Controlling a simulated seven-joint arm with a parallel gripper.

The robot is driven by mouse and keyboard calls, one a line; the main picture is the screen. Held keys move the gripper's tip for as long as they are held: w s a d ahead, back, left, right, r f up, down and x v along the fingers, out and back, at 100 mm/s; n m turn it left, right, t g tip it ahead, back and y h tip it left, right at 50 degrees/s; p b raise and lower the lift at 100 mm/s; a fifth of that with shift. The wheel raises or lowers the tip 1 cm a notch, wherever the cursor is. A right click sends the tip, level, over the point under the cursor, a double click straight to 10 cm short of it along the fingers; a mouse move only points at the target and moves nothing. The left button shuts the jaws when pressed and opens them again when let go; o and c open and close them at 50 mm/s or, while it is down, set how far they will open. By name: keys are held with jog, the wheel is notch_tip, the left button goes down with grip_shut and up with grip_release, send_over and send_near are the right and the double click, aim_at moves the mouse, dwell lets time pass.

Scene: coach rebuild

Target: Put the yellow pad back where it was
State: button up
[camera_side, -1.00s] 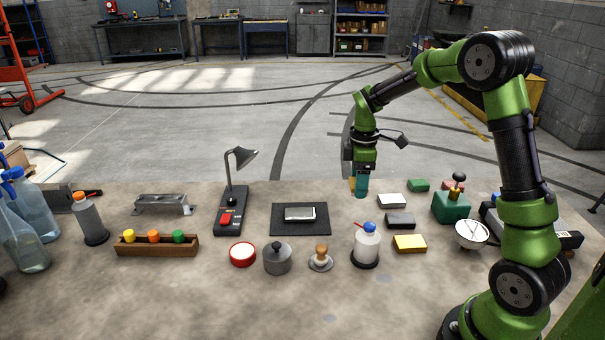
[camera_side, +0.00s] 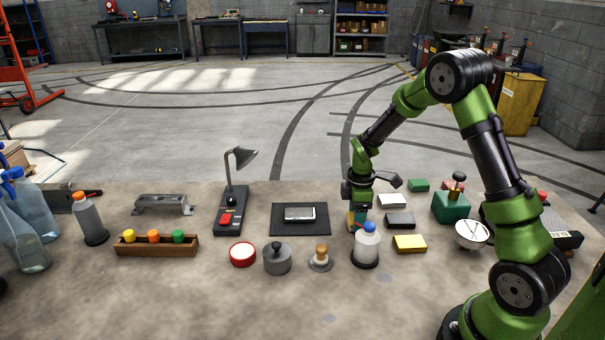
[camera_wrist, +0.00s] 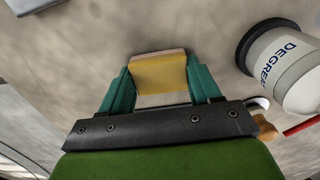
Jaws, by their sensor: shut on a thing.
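My gripper (camera_side: 357,218) is shut on a yellow pad (camera_wrist: 160,73) with a pale edge, held between its two teal fingers in the wrist view. In the side view only an orange-yellow sliver of it shows beside the fingers. The gripper is just behind the white bottle (camera_side: 366,245) with the blue cap, which partly hides the fingertips. I cannot tell whether the pad touches the table. Another yellow block with a pale side (camera_side: 409,243) lies flat on the table, right of the bottle.
The bottle, lettered "DEGREA", stands close at the right in the wrist view (camera_wrist: 287,65). Grey blocks (camera_side: 399,219) lie right of my gripper. A black mat (camera_side: 283,229) with a metal block lies left. A small wooden-knobbed stamp (camera_side: 321,258) stands front left.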

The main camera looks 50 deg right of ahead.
jog(key=o, duration=1)
jog(key=shift+f, duration=0.15)
notch_tip(320, 180, up, 12)
jog(key=s+a+r+m+t, duration=0.2)
jog(key=s+a+r+m, duration=0.2)
jog(key=s+a, duration=0.1)
jog(key=s+a+r+m+t+y, duration=0.1)
jog(key=s+a+r+m+t, duration=0.1)
jog(key=s+a+r+m, duration=0.2)
jog(key=s+a+r+m+t+y, duration=0.1)
jog(key=s+a+r+m+t, duration=0.2)
jog(key=a, duration=0.5)
jog(key=shift+s+a+r+m, duration=0.1)
jog(key=shift+s+r+m, duration=0.1)
jog(key=shift+s+m, duration=0.3)
jog(key=shift+s+a+r+m, duration=0.1)
jog(key=shift+s+r+m, duration=0.1)
jog(key=shift+s, duration=0.55)
jog(key=shift+s+a+r+m, duration=0.1)
jog(key=shift+s+r+m, duration=0.15)
jog(key=shift+s, duration=0.35)
